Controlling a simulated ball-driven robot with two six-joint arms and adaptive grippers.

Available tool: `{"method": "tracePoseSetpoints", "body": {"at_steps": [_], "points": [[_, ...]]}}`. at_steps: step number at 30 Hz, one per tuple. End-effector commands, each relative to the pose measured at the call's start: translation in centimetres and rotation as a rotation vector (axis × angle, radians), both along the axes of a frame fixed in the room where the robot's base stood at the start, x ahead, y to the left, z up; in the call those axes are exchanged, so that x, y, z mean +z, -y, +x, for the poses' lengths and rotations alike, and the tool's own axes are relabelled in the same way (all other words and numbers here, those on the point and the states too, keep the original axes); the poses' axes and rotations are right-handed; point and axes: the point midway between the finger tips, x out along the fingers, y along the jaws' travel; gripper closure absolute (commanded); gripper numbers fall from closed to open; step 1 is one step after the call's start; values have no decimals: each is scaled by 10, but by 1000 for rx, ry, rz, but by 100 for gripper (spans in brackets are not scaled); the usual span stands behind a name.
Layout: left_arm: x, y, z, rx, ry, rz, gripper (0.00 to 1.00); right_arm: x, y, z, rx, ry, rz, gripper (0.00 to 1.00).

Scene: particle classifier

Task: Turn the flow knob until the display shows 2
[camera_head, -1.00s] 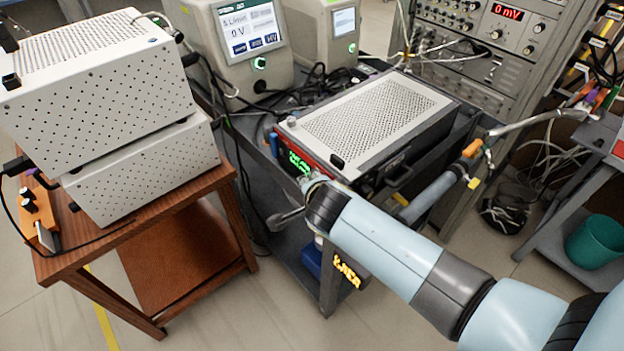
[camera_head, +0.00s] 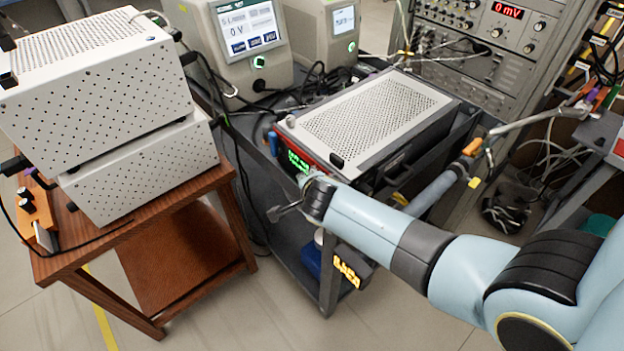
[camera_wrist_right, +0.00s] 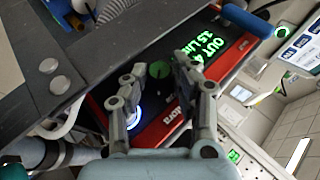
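The red-framed instrument front shows in the right wrist view, with a dark green round knob (camera_wrist_right: 159,69) beside the display (camera_wrist_right: 204,57). My left gripper is out of view.
A white-lit button (camera_wrist_right: 133,118) is close to one finger. The perforated instrument (camera_head: 368,120) sits on a dark cart. A wooden table (camera_head: 185,255) with white boxes stands left. Floor between table and cart is clear.

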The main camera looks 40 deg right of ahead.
Motion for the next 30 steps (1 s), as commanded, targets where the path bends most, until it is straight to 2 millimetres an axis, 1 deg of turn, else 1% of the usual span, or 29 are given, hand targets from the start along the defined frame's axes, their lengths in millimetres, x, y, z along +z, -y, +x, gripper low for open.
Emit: {"method": "tracePoseSetpoints", "body": {"at_steps": [8, 14, 23, 26, 30], "points": [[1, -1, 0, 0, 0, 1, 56, 1, 0, 1, 0, -16, -1, 100], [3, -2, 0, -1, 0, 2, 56, 2, -1, 2, -1, -93, -7, 100], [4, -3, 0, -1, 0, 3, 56, 4, -1, 7, 0, -333, -25, 100], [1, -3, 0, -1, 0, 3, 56, 4, -1, 8, 0, -429, -33, 100], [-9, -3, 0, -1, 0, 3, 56, 3, -1, 11, 0, -560, -43, 100]]}}
